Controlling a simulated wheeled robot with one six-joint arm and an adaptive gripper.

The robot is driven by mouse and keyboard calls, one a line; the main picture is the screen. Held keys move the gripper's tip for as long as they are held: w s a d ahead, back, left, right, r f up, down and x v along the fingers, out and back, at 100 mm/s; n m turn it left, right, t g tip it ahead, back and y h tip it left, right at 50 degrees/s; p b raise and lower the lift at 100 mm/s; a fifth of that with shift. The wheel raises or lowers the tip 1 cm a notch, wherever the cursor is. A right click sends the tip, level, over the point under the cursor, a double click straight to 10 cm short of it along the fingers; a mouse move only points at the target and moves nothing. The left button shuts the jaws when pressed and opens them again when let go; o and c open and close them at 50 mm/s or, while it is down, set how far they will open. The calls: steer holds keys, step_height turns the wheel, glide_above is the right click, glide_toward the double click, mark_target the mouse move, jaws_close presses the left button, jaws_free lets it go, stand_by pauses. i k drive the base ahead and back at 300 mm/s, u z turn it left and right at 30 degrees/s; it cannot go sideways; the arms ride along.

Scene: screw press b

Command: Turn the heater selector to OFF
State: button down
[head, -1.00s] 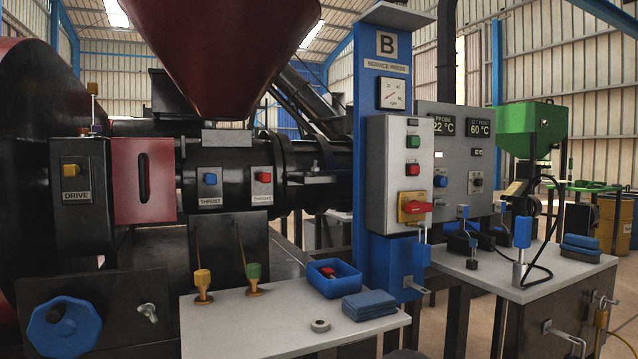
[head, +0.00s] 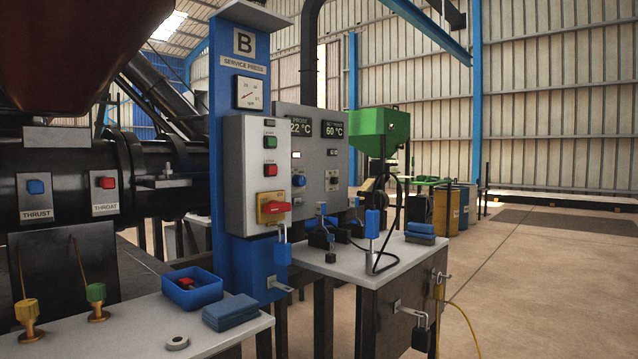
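A grey control panel (head: 313,148) stands behind the blue column, with a probe display at 22 °C and a set point display at 60 °C. A small dark knob (head: 332,180) sits on its right part and looks like the heater selector. Its label and pointer position are too small to read. A blue button (head: 299,180) is at the panel's left edge, partly beside the nearer switch box. My gripper is not in view.
The nearer light grey box (head: 250,170) carries a green button, a red button and a red-on-yellow rotary switch (head: 274,207). A bench (head: 345,267) with padlocks and a blue-handled tool stands below the panel. Open floor (head: 540,270) lies to the right.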

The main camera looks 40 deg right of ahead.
mark_target(298, 181)
steer(key=z, duration=0.9)
